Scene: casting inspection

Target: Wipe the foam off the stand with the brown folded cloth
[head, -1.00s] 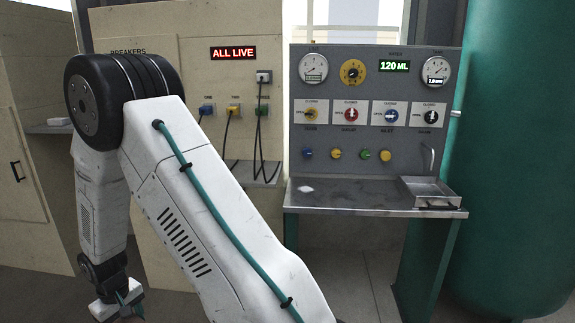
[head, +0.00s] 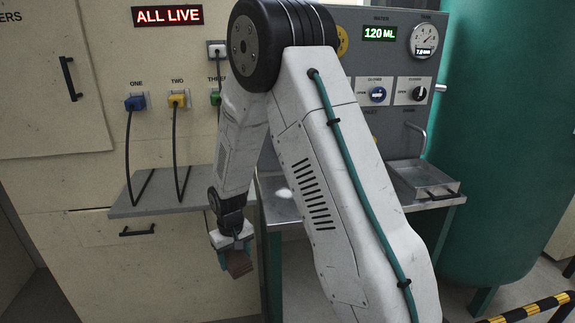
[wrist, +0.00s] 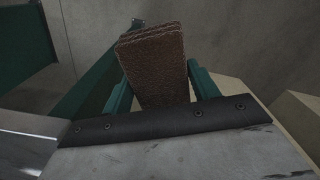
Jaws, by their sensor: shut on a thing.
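My gripper (head: 236,248) is shut on the brown folded cloth (wrist: 158,65), which stands up between the two green fingers in the wrist view. The cloth also shows below my gripper in the head view (head: 238,264). The stand (head: 283,212) is a grey metal worktop under a gauge panel. The white foam (head: 284,193) is a small patch on the stand's top, left of my arm. My gripper is in front of the stand, left of it and lower than its top, apart from the foam. My arm hides the middle of the stand and much of its panel.
A shallow metal tray (head: 424,183) sits at the stand's right end. A grey shelf (head: 155,203) with black cables above it is left of the stand. A large green tank (head: 510,150) is at the right. A striped yellow-black barrier (head: 530,308) is at the lower right.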

